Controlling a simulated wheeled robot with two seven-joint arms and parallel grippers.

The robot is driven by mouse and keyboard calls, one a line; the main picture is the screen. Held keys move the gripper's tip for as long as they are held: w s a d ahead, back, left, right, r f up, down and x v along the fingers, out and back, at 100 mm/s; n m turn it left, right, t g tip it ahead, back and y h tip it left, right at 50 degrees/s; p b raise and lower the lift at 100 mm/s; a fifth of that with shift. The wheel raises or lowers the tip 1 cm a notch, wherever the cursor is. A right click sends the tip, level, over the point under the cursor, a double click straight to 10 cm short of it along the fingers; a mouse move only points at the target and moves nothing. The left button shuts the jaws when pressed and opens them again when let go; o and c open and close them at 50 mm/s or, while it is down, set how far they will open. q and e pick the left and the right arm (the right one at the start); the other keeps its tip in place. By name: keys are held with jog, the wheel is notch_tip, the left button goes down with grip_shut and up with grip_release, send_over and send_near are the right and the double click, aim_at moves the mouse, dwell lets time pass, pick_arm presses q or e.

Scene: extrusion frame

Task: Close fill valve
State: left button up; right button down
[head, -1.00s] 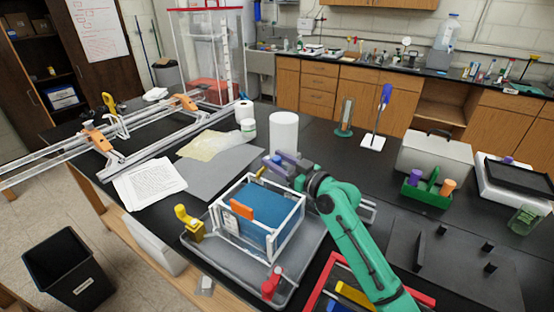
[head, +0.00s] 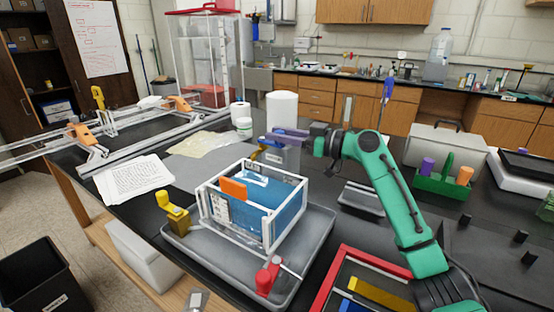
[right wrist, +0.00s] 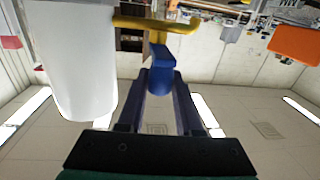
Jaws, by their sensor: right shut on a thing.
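The clear tank (head: 225,222) with white edges holds blue water and stands in a grey tray (head: 312,255). A yellow lever (head: 258,152) shows behind the tank's back edge, close below my right gripper's tips. My right gripper (head: 272,136) reaches in from the right, above the back of the tank. In the right wrist view its purple fingers (right wrist: 160,85) are shut on a blue handle (right wrist: 160,62), with a yellow bar (right wrist: 155,25) just beyond it. A yellow valve-like part (head: 175,215) stands at the tank's left. A red one (head: 266,276) is at its front. My left gripper is out of view.
A white cylinder (head: 282,112) stands behind my right gripper; a white cylinder is also close beside the fingers in the wrist view (right wrist: 75,60). A green caddy (head: 442,183) is at right, a red-edged frame (head: 335,277) in front. Papers (head: 135,182) lie at left.

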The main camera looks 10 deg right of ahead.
aim_at(280, 131)
jog(key=shift+w+d+f+n+g+y, duration=0.1)
jog(key=shift+f+n+g+y, duration=0.1)
jog(key=shift+n+g+y, duration=0.15)
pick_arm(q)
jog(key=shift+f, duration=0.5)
pick_arm(e)
jog(key=shift+r, duration=0.2)
jog(key=c, duration=0.6)
grip_release()
notch_tip(280, 131, up, 9)
jog(key=shift+r+b, duration=0.1)
jog(key=shift+b, duration=0.25)
pick_arm(q)
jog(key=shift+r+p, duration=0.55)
jog(key=shift+p, duration=0.25)
pick_arm(e)
notch_tip(280, 131, up, 11)
jog(key=shift+f, duration=0.1)
